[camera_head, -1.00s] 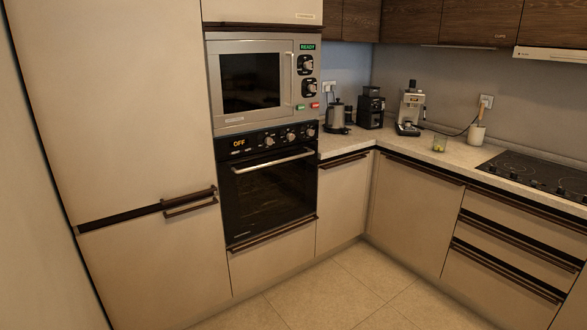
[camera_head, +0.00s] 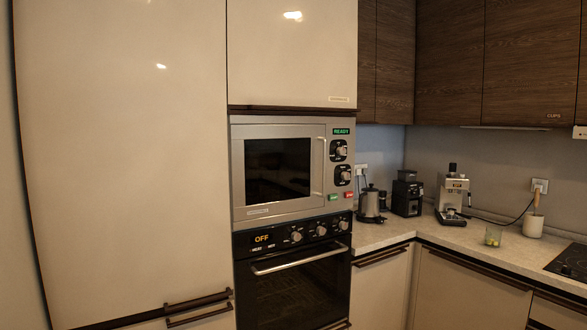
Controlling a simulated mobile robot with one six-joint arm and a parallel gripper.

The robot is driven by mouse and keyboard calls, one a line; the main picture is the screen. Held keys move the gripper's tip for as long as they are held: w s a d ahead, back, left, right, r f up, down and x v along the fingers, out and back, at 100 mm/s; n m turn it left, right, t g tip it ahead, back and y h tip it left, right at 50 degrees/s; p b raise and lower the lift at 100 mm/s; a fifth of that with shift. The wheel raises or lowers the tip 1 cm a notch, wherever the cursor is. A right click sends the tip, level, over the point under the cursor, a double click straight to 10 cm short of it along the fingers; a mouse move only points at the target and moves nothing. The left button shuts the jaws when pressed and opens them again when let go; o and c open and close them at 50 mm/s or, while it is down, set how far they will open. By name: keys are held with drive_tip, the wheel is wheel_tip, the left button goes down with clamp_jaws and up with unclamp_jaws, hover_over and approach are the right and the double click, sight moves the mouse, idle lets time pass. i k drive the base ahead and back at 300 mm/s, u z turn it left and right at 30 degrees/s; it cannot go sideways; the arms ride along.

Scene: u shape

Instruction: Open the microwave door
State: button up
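The microwave (camera_head: 276,212) is built into the tall cabinet column, above the oven. Its silver door with a dark window (camera_head: 278,171) is shut. A thin vertical handle (camera_head: 318,166) runs along the right side of the door. To the right of the handle are two round knobs (camera_head: 339,150), a green READY display (camera_head: 344,131), and small green and red buttons. My gripper and arm do not show in this view.
The oven (camera_head: 292,290) below has a horizontal handle and an OFF display. A tall cabinet (camera_head: 120,160) stands to the left.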

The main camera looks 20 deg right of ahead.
sight(275, 170)
drive_tip(key=u, duration=0.35)
drive_tip(key=i, duration=0.85)
drive_tip(key=u, duration=0.3)
